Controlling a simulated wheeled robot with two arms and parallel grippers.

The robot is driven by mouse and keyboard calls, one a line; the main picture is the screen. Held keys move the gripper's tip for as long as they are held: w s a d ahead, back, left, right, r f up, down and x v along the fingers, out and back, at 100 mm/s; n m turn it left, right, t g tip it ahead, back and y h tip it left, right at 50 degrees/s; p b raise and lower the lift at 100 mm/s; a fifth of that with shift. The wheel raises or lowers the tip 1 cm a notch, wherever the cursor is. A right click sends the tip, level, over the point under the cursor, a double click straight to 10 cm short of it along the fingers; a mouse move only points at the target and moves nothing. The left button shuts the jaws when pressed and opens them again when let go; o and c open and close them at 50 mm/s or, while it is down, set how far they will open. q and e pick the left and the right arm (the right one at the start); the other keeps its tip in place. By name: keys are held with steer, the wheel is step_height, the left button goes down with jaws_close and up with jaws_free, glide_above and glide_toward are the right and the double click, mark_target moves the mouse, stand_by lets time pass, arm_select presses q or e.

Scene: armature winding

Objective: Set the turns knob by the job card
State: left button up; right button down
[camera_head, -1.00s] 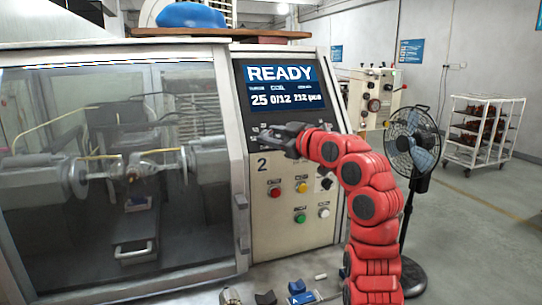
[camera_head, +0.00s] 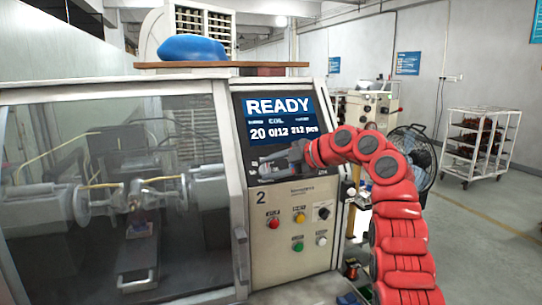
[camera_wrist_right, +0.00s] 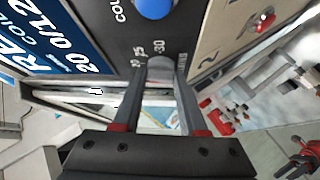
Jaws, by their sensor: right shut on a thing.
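My right gripper (camera_head: 290,158) is at the winding machine's front panel, just below the screen. In the right wrist view its two fingers (camera_wrist_right: 160,82) are closed on the sides of a grey turns knob (camera_wrist_right: 160,66). Numbers such as 25 and 30 are printed around this knob; its pointer is hidden. The screen (camera_head: 281,116) reads READY, with 20, 0/12 and 212 pcs. A blue knob (camera_wrist_right: 153,6) sits beside the turns knob on the dark panel. I cannot make out a job card. My left gripper is not in view.
Below are push buttons, among them red (camera_head: 273,222), yellow (camera_head: 299,218) and green (camera_head: 297,246), and a black selector (camera_head: 323,212). A clear guard (camera_head: 110,130) covers the winding spindle on the left. A fan (camera_head: 414,150) and a wire rack (camera_head: 476,145) stand to the right.

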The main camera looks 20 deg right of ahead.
steer(key=shift+n+g+p, duration=0.5)
steer(key=shift+n+p, duration=0.2)
steer(key=shift+p, duration=0.2)
steer(key=shift+c, duration=2.2)
jaws_free()
